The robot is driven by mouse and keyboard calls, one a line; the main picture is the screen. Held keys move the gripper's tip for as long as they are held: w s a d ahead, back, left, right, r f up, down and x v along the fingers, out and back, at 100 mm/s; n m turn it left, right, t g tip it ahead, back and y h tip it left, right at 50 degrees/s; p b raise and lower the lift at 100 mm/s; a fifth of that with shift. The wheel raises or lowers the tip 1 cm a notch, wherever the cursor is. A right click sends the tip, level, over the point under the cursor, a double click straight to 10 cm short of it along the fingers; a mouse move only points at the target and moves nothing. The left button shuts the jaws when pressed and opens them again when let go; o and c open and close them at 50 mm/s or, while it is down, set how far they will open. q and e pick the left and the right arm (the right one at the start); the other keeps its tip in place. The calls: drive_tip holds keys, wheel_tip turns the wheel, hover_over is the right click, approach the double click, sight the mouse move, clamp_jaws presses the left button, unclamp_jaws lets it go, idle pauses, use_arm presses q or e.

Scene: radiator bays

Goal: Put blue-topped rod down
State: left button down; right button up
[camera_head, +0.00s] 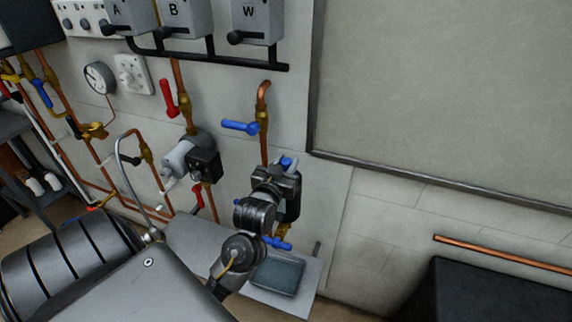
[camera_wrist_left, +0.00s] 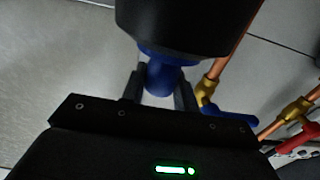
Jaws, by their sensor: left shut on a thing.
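My left gripper (camera_head: 287,168) is in front of the wall panel, at the lower middle of the head view. In the left wrist view its two fingers (camera_wrist_left: 160,88) are shut on the blue top (camera_wrist_left: 163,78) of the rod. A wide black cylindrical part (camera_wrist_left: 182,28) is right above the blue top in the wrist view. I cannot make out the rod's shaft or its lower end. My right gripper is not in view.
A pale ledge (camera_head: 304,302) with a shallow grey tray (camera_head: 278,276) is below my left gripper. Copper pipes with a blue-handled valve (camera_head: 240,127), a red-handled valve (camera_head: 168,98) and a pump (camera_head: 190,158) are close by. A black box (camera_head: 490,295) stands at right.

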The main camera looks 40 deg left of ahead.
use_arm(q)
drive_tip(key=shift+f, duration=0.4)
drive_tip(key=c, duration=1.1)
unclamp_jaws()
drive_tip(key=p+v, duration=0.1)
drive_tip(key=v, duration=1.1)
